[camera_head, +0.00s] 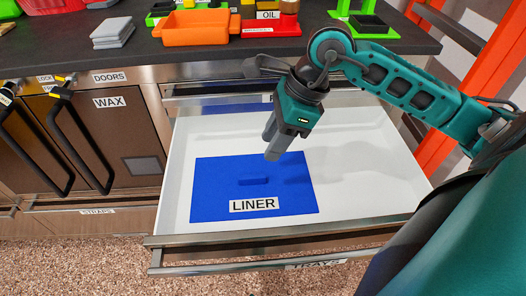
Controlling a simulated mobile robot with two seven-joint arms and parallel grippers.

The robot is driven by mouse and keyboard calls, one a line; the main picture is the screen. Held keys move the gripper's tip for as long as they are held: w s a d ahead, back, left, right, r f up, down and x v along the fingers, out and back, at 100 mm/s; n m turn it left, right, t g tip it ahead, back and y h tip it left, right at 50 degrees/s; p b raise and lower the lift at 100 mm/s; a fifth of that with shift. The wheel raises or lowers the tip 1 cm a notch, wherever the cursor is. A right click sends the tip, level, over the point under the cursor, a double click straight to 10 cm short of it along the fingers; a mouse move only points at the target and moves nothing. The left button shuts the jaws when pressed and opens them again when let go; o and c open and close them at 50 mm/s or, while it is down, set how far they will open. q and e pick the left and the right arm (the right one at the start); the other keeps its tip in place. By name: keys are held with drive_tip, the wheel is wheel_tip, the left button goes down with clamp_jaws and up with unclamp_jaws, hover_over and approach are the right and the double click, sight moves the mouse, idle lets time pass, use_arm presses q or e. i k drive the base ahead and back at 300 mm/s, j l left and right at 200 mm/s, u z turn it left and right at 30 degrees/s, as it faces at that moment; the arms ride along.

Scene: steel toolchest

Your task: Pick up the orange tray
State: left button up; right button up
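The orange tray (196,28) sits on the dark counter top at the upper left, close to the counter's front edge. It is a shallow open box, and it looks empty. My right gripper (271,146) points down over the open white drawer, to the right of the tray and nearer to me, apart from it. Its fingers are seen nearly side-on, so I cannot tell whether they are open or shut; nothing shows between them. My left gripper is not in view.
The open drawer (370,170) holds a blue liner (215,185) labelled LINER. Grey cloths (113,32) lie left. A green stand (362,22) is farther right. Cabinet doors (130,130) have black handles.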

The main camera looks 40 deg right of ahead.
sight(198, 26)
drive_tip(key=k+j, duration=0.8)
drive_tip(key=j, duration=0.1)
